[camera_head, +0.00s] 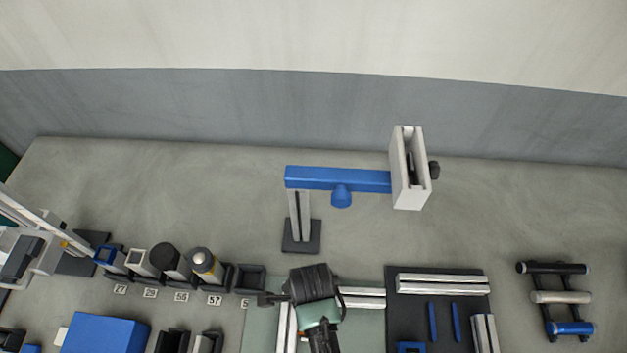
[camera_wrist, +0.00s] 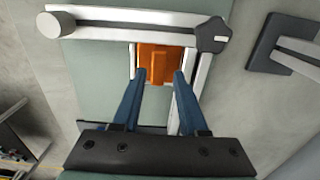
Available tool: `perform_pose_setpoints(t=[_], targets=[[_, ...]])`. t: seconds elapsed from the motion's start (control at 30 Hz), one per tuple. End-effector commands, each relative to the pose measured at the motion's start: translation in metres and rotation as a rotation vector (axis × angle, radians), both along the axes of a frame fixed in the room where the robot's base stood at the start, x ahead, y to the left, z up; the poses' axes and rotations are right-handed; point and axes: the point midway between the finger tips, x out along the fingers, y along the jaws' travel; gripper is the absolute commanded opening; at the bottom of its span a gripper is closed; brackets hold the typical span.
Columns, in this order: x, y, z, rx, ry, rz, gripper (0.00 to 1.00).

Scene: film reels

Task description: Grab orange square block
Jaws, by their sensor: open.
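The orange square block (camera_wrist: 160,64) shows in the wrist view, lying inside a metal frame on a pale green plate (camera_wrist: 95,80). My gripper (camera_wrist: 160,78) is open in the wrist view, with its two blue fingers pointing at the block. The fingertips appear on either side of the block's near part; I cannot tell whether they touch it. In the head view my gripper (camera_head: 272,299) is seen from above over the green plate (camera_head: 262,320), and my wrist hides the block there.
A black star knob (camera_wrist: 212,36) and metal bars (camera_wrist: 130,20) border the block. A blue-armed stand (camera_head: 340,180) rises behind. A row of numbered holders (camera_head: 205,265) stands left. A dark tray (camera_head: 405,310) and a rack of rollers (camera_head: 562,297) are right.

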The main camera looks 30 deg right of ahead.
Motion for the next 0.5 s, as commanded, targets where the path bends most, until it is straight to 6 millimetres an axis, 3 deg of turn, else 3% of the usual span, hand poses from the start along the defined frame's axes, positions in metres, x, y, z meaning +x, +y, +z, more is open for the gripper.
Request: perform_pose_setpoints(t=[0.3,0.5], targets=[[-0.004,-0.001,-0.037,0.001,0.002,-0.001,0.42],[-0.004,-0.001,-0.042,0.0,0.0,-0.001,0.42]])
